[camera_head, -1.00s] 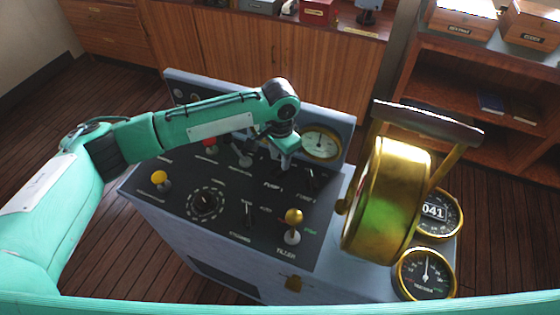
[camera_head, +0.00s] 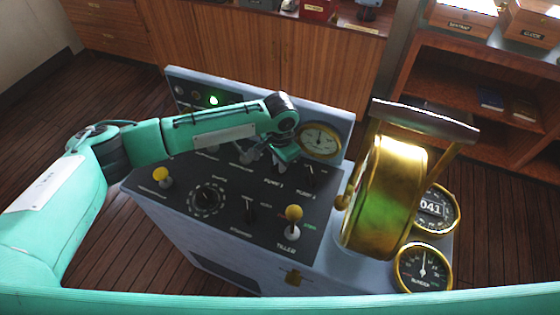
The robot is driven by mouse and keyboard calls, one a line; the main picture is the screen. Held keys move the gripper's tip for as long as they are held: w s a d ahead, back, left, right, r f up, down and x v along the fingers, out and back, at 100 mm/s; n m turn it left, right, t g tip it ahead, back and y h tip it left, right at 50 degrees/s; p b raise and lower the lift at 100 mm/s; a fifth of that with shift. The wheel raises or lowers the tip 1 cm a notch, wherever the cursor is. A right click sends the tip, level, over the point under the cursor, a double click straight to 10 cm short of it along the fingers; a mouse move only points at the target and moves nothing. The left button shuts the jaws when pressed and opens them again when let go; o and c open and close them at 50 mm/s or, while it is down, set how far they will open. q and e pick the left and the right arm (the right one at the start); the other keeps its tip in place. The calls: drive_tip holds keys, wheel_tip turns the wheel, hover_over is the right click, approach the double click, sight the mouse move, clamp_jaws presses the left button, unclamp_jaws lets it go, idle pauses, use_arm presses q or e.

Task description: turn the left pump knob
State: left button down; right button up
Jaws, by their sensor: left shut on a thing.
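The dark console panel (camera_head: 215,215) has two pump switches side by side near its back right. The left pump knob, above the PUMP 1 label, is mostly hidden by my left gripper (camera_head: 277,164). My left gripper comes down over it from behind and is shut on it. The right pump knob (camera_head: 310,178) stands uncovered to the right of the gripper. My right gripper is out of view.
A yellow knob (camera_head: 162,176), a round dial (camera_head: 206,199) and a yellow-topped tiller lever (camera_head: 293,218) stand on the panel. A large brass telegraph (camera_head: 385,200) rises at the right. A green lamp (camera_head: 213,100) glows on the back panel. A gauge (camera_head: 319,139) is behind the gripper.

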use_arm(q)
drive_tip(key=shift+r+n+p, duration=0.2)
drive_tip(key=shift+n+p, duration=0.3)
drive_tip(key=shift+p, duration=0.4)
drive_tip(key=n+p, duration=0.6)
drive_tip(key=p, duration=0.2)
drive_tip(key=shift+r+n, duration=0.1)
drive_tip(key=shift+n, duration=0.3)
drive_tip(key=n+p, duration=0.2)
drive_tip(key=shift+n+p, duration=0.35)
drive_tip(key=shift+n, duration=0.05)
drive_tip(key=shift+f+n+p, duration=0.2)
drive_tip(key=shift+n+p, duration=0.35)
drive_tip(key=shift+n, duration=0.05)
drive_tip(key=c, duration=1.5)
unclamp_jaws()
drive_tip(key=shift+o, duration=0.2)
